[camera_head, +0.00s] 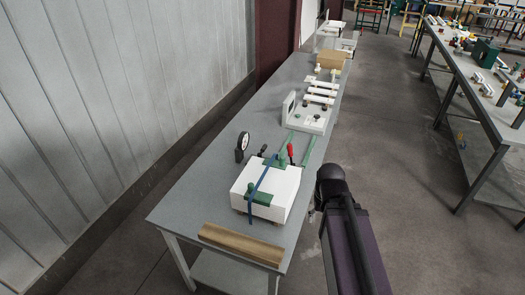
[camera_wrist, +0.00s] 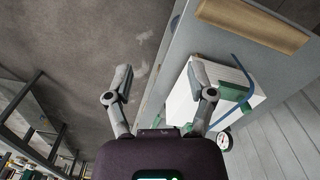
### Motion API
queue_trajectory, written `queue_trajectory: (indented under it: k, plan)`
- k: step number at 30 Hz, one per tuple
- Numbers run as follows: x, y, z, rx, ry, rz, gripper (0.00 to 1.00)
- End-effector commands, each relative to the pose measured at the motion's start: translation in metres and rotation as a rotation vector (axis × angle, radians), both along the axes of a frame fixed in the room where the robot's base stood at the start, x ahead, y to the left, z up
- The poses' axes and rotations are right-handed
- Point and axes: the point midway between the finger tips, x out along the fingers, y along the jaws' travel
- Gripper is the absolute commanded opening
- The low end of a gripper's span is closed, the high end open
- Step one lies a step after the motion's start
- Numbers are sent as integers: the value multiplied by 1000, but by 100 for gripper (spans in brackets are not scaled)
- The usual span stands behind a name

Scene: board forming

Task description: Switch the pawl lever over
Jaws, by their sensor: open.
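A white block (camera_head: 270,183) sits on the grey table near its front, with a blue strap (camera_head: 262,178) across it and green corner pieces (camera_head: 261,197). A red-tipped lever (camera_head: 290,152) stands behind the block, and a small dark handle (camera_head: 263,150) is at its back left. I cannot tell for sure which is the pawl lever. In the wrist view the white block (camera_wrist: 240,82) and blue strap (camera_wrist: 244,70) are at the right, beside a finger. My gripper (camera_wrist: 160,84) is open and empty, over the table's edge and floor. No lever shows clearly there.
A round dial (camera_head: 241,146) stands left of the block, and a wooden bar (camera_head: 241,244) lies at the table's front end. White fixtures (camera_head: 308,118) stand farther along the table (camera_head: 195,195). Another bench (camera_head: 470,75) is across the open floor at right.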

Motion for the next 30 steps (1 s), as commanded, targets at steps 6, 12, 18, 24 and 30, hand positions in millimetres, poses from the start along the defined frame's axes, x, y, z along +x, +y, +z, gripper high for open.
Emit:
queue_trajectory:
  k: [6, 12, 18, 24, 30]
  plan:
    - [0, 0, 0, 0, 0, 0, 47]
    - [0, 0, -10, 0, 0, 0, 0]
    - [0, 0, -37, 0, 0, 0, 0]
    - [0, 0, -76, 0, 0, 0, 0]
    - [0, 0, -115, 0, 0, 0, 0]
